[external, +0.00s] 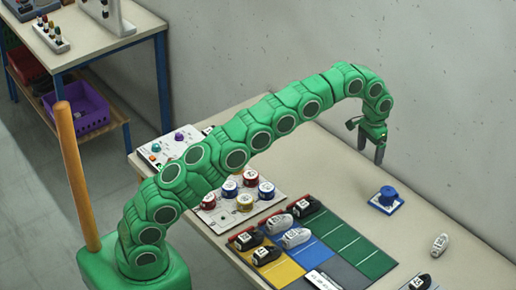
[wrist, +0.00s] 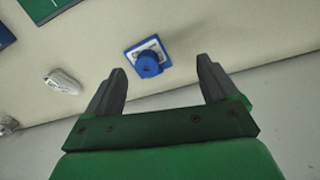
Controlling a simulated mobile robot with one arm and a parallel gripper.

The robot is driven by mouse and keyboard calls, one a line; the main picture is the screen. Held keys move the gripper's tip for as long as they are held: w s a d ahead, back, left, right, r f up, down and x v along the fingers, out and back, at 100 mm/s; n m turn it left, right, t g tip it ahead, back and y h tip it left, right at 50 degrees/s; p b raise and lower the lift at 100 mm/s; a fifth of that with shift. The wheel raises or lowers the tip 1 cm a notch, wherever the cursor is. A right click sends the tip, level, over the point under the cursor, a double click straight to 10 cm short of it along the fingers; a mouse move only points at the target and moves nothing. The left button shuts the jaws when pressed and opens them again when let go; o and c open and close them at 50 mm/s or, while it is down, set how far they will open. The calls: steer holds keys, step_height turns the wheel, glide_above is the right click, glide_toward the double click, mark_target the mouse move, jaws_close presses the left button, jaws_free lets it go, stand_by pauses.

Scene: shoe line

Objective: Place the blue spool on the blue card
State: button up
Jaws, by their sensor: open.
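The blue spool (external: 388,193) stands on the blue card (external: 378,207) on the right part of the table. In the wrist view the spool (wrist: 149,67) covers the lower right part of the card (wrist: 131,54), whose white face shows beside it. The spool looks upright. My gripper (external: 371,153) is open and empty, with its fingers pointing down above the table, up and left of the spool in the external view. In the wrist view the spool lies between and beyond the fingertips (wrist: 162,70), apart from both.
A mat with green, blue, yellow and grey fields (external: 345,240) holds several shoes. A white board (external: 222,217) bears several red, blue and yellow round pieces. A grey-white shoe (external: 440,243) stands right of the card. The wall (external: 440,100) is close behind; the table around the card is clear.

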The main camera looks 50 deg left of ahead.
steer(key=s+a+r, duration=0.4)
steer(key=s, duration=0.5)
steer(key=s+a+r, duration=0.4)
steer(key=s, duration=0.4)
steer(key=s+a+r, duration=0.3)
steer(key=s+a, duration=0.1)
steer(key=s, duration=0.5)
steer(key=s+a+f, duration=0.2)
steer(key=s, duration=0.9)
steer(key=s+a+f+n+g, duration=0.1)
steer(key=s+a+f, duration=0.1)
steer(key=s, duration=0.9)
steer(key=s+a+f+n, duration=0.1)
steer(key=s+a+f, duration=0.1)
steer(key=s, duration=0.9)
steer(key=shift+a, duration=0.3)
steer(key=shift+s, duration=0.1)
